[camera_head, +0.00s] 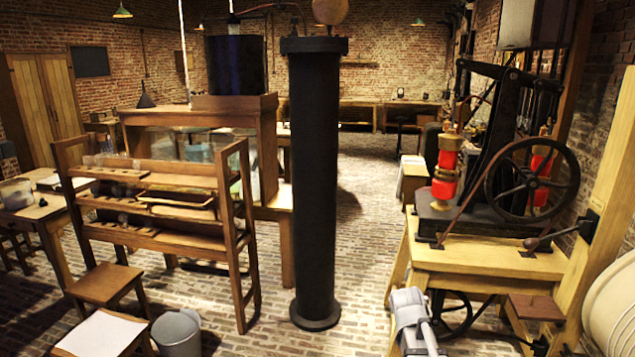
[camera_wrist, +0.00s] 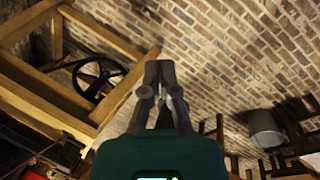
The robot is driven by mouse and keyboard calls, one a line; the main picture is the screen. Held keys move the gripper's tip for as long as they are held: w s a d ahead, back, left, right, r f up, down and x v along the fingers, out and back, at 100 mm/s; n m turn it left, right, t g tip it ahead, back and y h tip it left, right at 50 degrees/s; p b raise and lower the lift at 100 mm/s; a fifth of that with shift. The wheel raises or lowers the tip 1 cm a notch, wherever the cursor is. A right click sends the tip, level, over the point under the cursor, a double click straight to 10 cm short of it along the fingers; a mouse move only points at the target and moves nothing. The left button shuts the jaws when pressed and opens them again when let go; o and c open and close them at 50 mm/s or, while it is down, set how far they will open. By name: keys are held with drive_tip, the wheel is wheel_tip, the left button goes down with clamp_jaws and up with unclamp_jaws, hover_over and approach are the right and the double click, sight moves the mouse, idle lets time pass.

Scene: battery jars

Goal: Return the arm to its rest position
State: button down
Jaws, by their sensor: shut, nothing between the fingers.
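My gripper (camera_wrist: 160,70) shows in the wrist view, its dark fingers together and empty, above the brick floor (camera_wrist: 235,50). It touches nothing that I can see. In the head view a grey part of my arm shows at the bottom, right of centre, beside the wooden bench (camera_head: 480,262); my fingers cannot be made out there.
The bench carries a machine with a black wheel (camera_head: 532,179) and red coils (camera_head: 446,160). A black column (camera_head: 317,180) stands mid-room. A wooden rack (camera_head: 245,235) and a metal bucket (camera_head: 177,335) are at left. Brick floor between column and bench is clear.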

drive_tip(key=s+a+r+m+y+p, duration=0.2)
drive_tip(key=s+a+m+y, duration=0.1)
drive_tip(key=s+a, duration=0.5)
drive_tip(key=shift+a+m, duration=0.6)
drive_tip(key=shift+a, duration=0.05)
